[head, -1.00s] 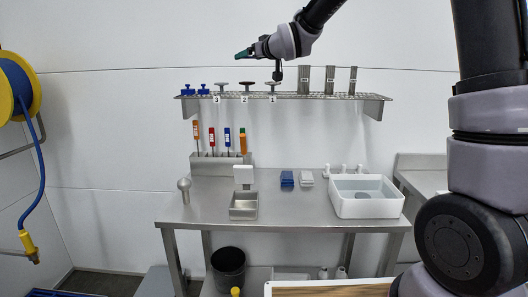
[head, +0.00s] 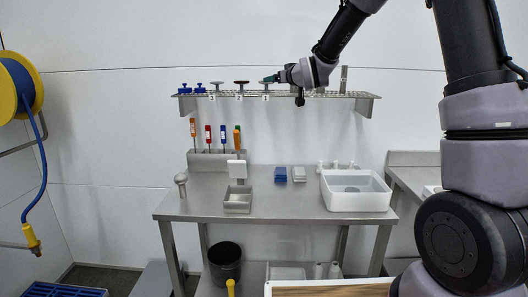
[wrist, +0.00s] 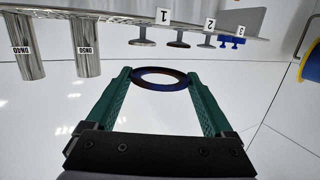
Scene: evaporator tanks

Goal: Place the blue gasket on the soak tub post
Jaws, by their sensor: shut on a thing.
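The blue gasket is a thin, dark blue ring (wrist: 160,78) with a brownish tint, in the wrist view. It is pinched between the two green fingertips of my gripper (wrist: 162,84), one on each side. In the head view my gripper (head: 270,79) is at the height of the wall shelf, near tag 1; the gasket cannot be made out there. The white soak tub (head: 356,200) stands on the right of the steel table, well below my gripper. A small grey shape shows inside the tub; I cannot tell whether it is the post.
The perforated wall shelf (head: 330,95) holds numbered stemmed discs, blue pieces and steel tubes (wrist: 87,48), close to my gripper. The steel table (head: 260,207) bears a tool rack, a small steel tray (head: 238,202) and blue and white blocks.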

